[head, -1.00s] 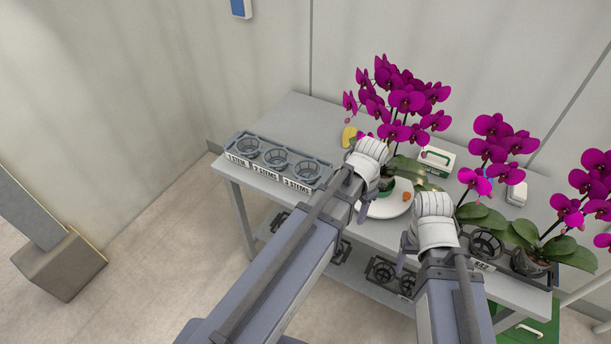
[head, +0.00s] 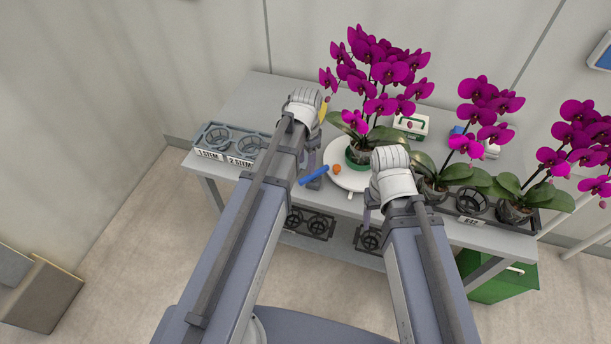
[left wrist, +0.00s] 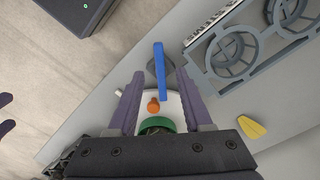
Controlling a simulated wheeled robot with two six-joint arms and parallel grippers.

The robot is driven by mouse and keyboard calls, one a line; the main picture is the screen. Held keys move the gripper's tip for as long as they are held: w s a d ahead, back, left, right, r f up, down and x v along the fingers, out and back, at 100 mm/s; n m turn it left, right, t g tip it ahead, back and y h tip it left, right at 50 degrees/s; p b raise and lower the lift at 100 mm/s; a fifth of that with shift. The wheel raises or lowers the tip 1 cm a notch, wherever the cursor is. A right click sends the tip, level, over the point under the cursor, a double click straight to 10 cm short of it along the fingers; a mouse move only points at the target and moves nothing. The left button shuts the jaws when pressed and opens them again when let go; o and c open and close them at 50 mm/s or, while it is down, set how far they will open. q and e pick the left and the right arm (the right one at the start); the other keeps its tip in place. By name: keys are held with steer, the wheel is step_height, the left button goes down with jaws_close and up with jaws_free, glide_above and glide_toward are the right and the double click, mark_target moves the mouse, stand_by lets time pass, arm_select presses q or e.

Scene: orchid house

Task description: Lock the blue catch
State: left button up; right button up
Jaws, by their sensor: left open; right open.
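A long blue bar (head: 313,176), which looks like the blue catch, shows beside the white round turntable (head: 345,178), partly behind my left gripper (head: 311,165). In the left wrist view the blue bar (left wrist: 160,68) lies between and beyond the open fingers, over a dark grey piece. I cannot tell whether the fingers touch it. A small orange object (left wrist: 153,106) sits near its lower end, by the green pot (left wrist: 157,125). My right gripper (head: 372,205) is open and empty at the turntable's front right; its fingers are partly hidden.
A potted magenta orchid (head: 376,80) stands on the turntable, with others in a rack (head: 530,222) to the right. A labelled ring rack (head: 225,150) lies left. A yellow piece (head: 322,110) and a green-white box (head: 411,126) are behind. Bare bench lies at the back left.

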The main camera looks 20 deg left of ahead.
mark_target(306, 177)
arm_select(q)
step_height(306, 177, down, 7)
steer(key=b, duration=0.6)
steer(key=shift+r, duration=0.2)
jaws_close()
